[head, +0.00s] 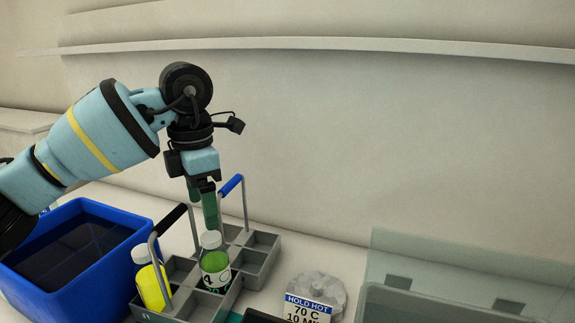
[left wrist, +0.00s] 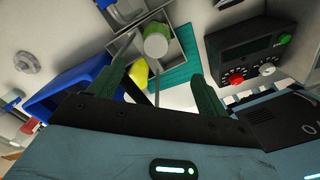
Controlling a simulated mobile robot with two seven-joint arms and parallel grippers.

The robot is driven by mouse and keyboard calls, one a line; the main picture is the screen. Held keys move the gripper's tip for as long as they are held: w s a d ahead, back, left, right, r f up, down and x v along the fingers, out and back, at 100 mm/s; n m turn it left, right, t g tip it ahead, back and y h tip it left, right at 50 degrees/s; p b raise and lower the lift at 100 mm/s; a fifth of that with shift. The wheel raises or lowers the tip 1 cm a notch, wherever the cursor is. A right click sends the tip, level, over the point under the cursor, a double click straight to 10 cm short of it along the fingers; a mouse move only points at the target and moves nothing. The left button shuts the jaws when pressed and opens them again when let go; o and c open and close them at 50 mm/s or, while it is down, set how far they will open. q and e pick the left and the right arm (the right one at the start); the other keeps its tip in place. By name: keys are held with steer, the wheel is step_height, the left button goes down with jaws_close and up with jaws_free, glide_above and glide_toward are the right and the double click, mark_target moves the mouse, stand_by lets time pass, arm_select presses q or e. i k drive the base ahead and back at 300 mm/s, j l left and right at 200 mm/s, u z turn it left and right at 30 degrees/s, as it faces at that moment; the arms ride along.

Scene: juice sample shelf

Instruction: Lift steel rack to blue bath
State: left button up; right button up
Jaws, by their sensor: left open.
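The grey steel rack (head: 262,262) has open square compartments and stands on the bench. Two handles rise from it, one with a black grip (head: 170,220) and one with a blue grip (head: 232,185); I cannot tell if they belong to one frame. A green bottle (head: 214,260) and a yellow bottle (head: 152,287), both white-capped, stand in compartments. The blue bath (head: 122,285) with dark liquid is left of the rack. My left gripper (head: 205,203) is open, pointing down above the rack between the grips. In the left wrist view its fingers (left wrist: 154,65) are apart. My right gripper is out of view.
A clear-walled tank (head: 440,262) stands at the right. A "HOLD HOT 70 C" sign (head: 308,305) is in front of a grey lumpy object (head: 318,284). A dark control box (left wrist: 245,50) with knobs shows in the wrist view. A wall closes off the back.

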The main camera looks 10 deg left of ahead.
mark_target(189, 303)
steer(key=k+l, duration=0.5)
steer(key=k, duration=0.2)
steer(key=k+l, duration=0.5)
steer(key=k, duration=0.15)
